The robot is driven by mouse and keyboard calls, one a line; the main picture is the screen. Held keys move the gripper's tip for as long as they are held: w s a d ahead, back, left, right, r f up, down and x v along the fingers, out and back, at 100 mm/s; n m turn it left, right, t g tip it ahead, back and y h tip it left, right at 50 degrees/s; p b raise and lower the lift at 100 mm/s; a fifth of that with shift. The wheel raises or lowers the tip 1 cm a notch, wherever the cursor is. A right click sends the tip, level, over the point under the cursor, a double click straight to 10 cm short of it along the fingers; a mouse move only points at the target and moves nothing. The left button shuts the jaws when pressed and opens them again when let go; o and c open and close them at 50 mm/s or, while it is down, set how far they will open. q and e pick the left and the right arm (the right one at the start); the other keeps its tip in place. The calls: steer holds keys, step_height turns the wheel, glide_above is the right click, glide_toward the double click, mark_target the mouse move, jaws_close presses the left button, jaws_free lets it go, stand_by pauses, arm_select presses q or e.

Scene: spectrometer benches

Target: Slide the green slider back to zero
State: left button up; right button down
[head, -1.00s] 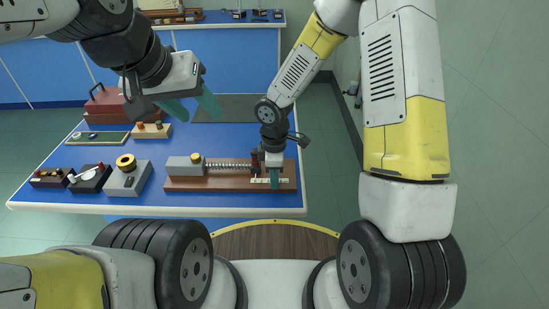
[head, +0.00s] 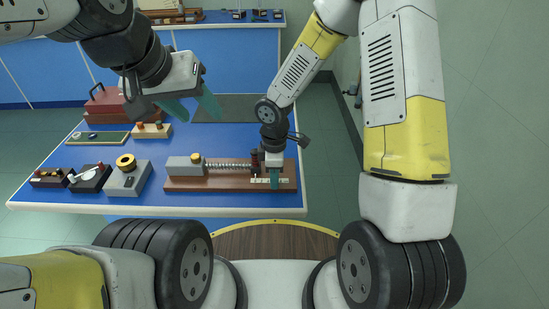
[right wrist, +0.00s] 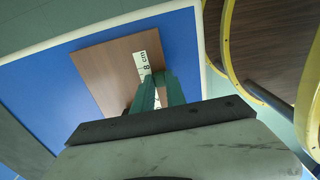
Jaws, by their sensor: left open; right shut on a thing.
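A wooden spring device (head: 190,185) lies near the front edge of the blue bench. In the right wrist view the scale (right wrist: 147,63) shows "8 cm" just beyond the fingertips. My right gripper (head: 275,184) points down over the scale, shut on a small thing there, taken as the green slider. Its teal fingers (right wrist: 158,80) hide it, so I cannot make it out separately. My left gripper (head: 192,108) is open and empty above the bench's back.
A grey box with a yellow spool (head: 126,162), dark boxes (head: 90,178), a green board (head: 98,138), a wooden block with knobs (head: 152,131) and a red case (head: 108,101) stand left on the bench.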

mark_target(253, 185)
steer(key=a, duration=0.6)
steer(key=shift+a+r, duration=0.1)
steer(key=shift+a, duration=0.15)
steer(key=c, duration=1.4)
jaws_free()
steer(key=shift+a, duration=0.1)
steer(key=shift+o, duration=0.2)
step_height(253, 185, up, 8)
